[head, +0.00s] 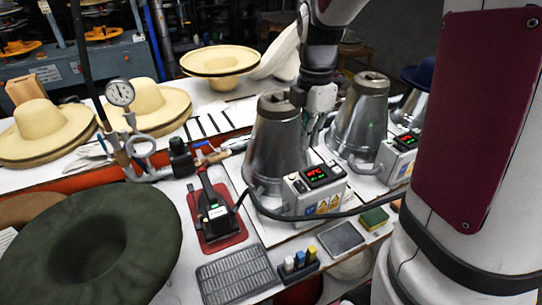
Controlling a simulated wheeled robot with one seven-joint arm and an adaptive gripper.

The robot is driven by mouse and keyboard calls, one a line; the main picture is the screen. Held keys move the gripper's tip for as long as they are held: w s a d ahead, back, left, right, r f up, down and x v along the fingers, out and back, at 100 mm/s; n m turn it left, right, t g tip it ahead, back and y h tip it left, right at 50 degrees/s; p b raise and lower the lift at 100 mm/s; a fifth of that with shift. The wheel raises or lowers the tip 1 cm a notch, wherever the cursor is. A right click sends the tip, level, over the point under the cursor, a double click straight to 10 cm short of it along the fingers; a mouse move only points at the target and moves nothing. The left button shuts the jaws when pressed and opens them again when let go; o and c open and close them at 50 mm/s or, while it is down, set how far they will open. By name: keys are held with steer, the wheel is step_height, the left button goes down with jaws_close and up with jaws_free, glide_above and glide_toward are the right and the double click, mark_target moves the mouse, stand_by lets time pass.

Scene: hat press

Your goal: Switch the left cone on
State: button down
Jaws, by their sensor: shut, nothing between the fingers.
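The left metal cone (275,140) stands upright on a white board. Its white control box (318,192) sits at its front right, with a lit red display (316,173) and small controls on its face. Which control is the switch, and how it is set, is too small to tell. The right metal cone (358,115) stands behind and to the right, with its own control box (398,155) and lit display. My gripper (314,138) points down between the two cones, above and behind the left box. It is shut and empty; its fingertips are partly hard to make out.
A black-and-silver hand tool (213,210) stands on a red mat (222,243) left of the box. A black cable crosses in front of the box. A dark green hat (95,245) lies at left. A grey grate (238,276) and a sponge (374,218) lie in front.

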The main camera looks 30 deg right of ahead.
mark_target(303, 189)
steer(key=shift+f, duration=0.15)
step_height(303, 189, down, 14)
steer(key=shift+r+p, duration=0.1)
steer(key=shift+p, duration=0.45)
stand_by(0.5)
steer(key=shift+s+f, duration=0.1)
steer(key=shift+f, duration=0.25)
steer(key=shift+w+r, duration=0.3)
steer(key=shift+w, duration=0.45)
